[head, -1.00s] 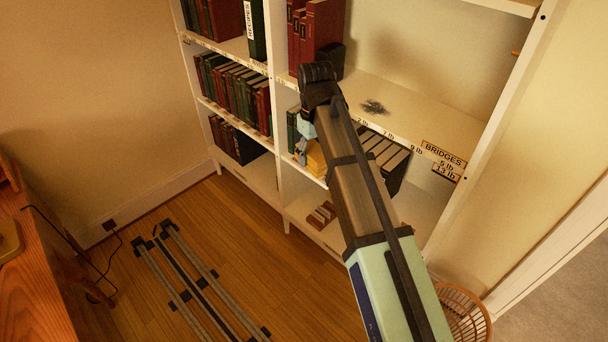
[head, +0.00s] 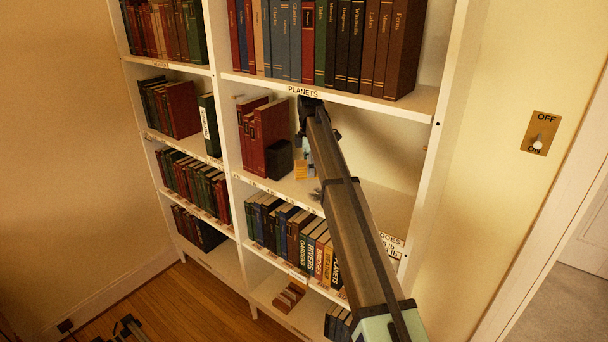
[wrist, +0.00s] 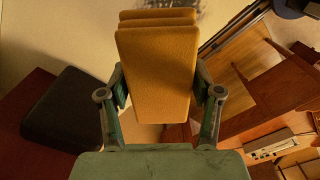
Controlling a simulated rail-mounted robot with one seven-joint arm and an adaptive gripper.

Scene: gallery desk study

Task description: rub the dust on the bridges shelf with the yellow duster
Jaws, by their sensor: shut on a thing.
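My gripper (head: 305,158) is inside the shelf bay of the bridges shelf (head: 384,208), shut on the yellow duster (wrist: 158,75). In the wrist view the duster stands between both fingers, its layered pads at the far end. In the head view the duster (head: 305,172) hangs just above the shelf board; whether it touches cannot be told. The dust (head: 316,192) is a small dark smudge beside my arm, partly hidden by it. The dust also shows at the top edge of the wrist view (wrist: 186,9), behind the duster. My arm covers part of the BRIDGES label (head: 392,240).
Red books (head: 268,135) and a black block (head: 280,157) stand close left of the gripper; the block (wrist: 72,112) also shows in the wrist view. The PLANETS shelf (head: 350,98) is above, a book row (head: 290,230) below.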

